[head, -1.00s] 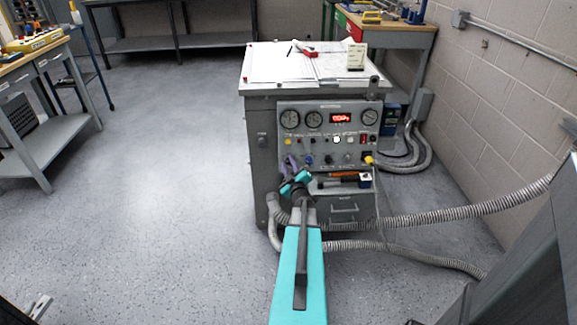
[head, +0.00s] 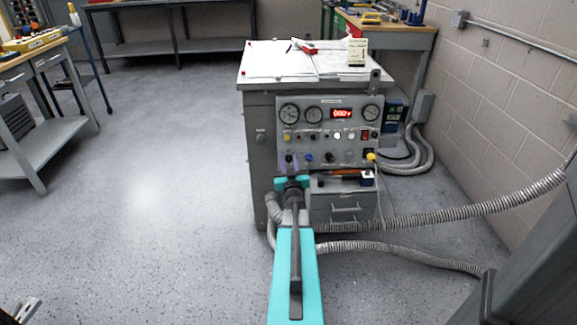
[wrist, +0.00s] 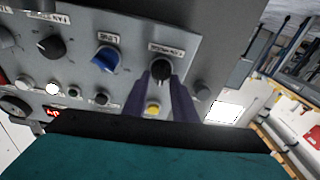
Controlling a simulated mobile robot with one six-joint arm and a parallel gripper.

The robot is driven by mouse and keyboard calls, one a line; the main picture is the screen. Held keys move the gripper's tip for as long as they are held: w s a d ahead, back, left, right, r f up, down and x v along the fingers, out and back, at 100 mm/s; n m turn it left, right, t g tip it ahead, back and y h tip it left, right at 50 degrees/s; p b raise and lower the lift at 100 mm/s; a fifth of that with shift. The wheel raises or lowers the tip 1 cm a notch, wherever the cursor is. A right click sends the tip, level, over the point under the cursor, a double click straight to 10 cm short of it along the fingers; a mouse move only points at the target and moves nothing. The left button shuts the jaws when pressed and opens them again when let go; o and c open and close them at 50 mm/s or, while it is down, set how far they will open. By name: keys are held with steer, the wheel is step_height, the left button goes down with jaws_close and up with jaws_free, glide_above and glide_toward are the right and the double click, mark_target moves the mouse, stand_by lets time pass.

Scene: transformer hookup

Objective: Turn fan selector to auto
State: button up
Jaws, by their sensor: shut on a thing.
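A grey control panel (head: 330,110) stands on the front of a cabinet and also shows in the wrist view (wrist: 205,50). My gripper (head: 290,160) is at the panel's lower left. In the wrist view its purple fingers (wrist: 161,78) are shut on a black selector knob (wrist: 160,69), one finger on each side. The label above that knob is too blurred to read surely. A blue knob (wrist: 106,58) sits beside it, and another black knob (wrist: 51,46) lies farther left. I cannot tell from the labels which one is the fan selector.
A yellow button (wrist: 153,108) lies close to the fingertips. Gauges and a red display (head: 343,113) fill the panel's upper part. A drawer (head: 343,207) and an orange-handled tool (head: 345,174) lie below the panel. Ribbed hoses (head: 440,217) run right. Floor at left is clear.

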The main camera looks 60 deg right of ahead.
steer(key=shift+s+d+m+g, duration=0.2)
steer(key=shift+m+g, duration=0.1)
steer(key=shift+m, duration=0.4)
steer(key=o, duration=1)
steer(key=shift+o, duration=0.2)
steer(key=shift+w, duration=0.1)
steer(key=shift+a, duration=0.15)
steer(key=shift+s+a, duration=0.2)
steer(key=shift+a, duration=0.1)
steer(key=p+v, duration=0.4)
steer(key=v, duration=0.8)
steer(key=shift+s+a, duration=0.3)
